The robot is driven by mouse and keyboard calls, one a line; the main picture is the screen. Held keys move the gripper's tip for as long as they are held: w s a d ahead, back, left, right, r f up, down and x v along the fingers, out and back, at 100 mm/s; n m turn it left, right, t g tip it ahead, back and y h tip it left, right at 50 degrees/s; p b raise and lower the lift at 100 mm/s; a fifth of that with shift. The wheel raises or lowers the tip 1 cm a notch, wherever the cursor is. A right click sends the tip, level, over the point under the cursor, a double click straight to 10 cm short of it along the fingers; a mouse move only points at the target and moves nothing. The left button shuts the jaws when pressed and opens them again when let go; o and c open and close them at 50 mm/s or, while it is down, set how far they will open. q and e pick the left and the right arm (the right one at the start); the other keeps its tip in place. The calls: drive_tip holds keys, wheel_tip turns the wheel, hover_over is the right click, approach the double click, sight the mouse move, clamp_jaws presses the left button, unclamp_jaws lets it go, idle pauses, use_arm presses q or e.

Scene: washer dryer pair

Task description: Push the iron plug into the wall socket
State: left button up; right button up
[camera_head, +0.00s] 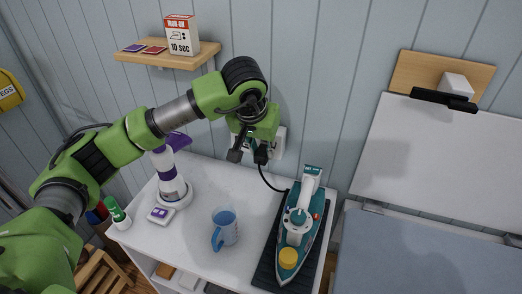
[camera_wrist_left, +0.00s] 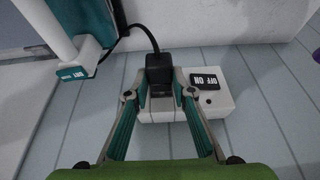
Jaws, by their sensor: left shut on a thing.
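The black iron plug (camera_wrist_left: 159,68) is between the fingertips of my left gripper (camera_wrist_left: 160,92), which is shut on it. A black cord runs from the plug to the teal and white iron (camera_head: 299,222), which rests on a dark mat on the white cabinet top. The white wall socket (camera_wrist_left: 220,92), with a black ON/OFF label, is right behind the plug against the wall. In the head view, the socket (camera_head: 280,143) is partly hidden by my left gripper (camera_head: 250,153). I cannot tell whether the plug's prongs are in it. My right gripper is not in view.
A blue mug (camera_head: 229,228) stands on the cabinet top (camera_head: 187,244) left of the iron. A white and purple upright device (camera_head: 170,175) and a green-capped bottle (camera_head: 116,212) stand further left. A wooden shelf (camera_head: 190,53) holds a box above. An ironing board (camera_head: 440,160) is at right.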

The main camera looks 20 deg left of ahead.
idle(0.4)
use_arm(q)
drive_tip(key=shift+b, duration=0.3)
idle(0.6)
idle(0.5)
drive_tip(key=shift+b, duration=0.5)
drive_tip(key=shift+w, duration=1.1)
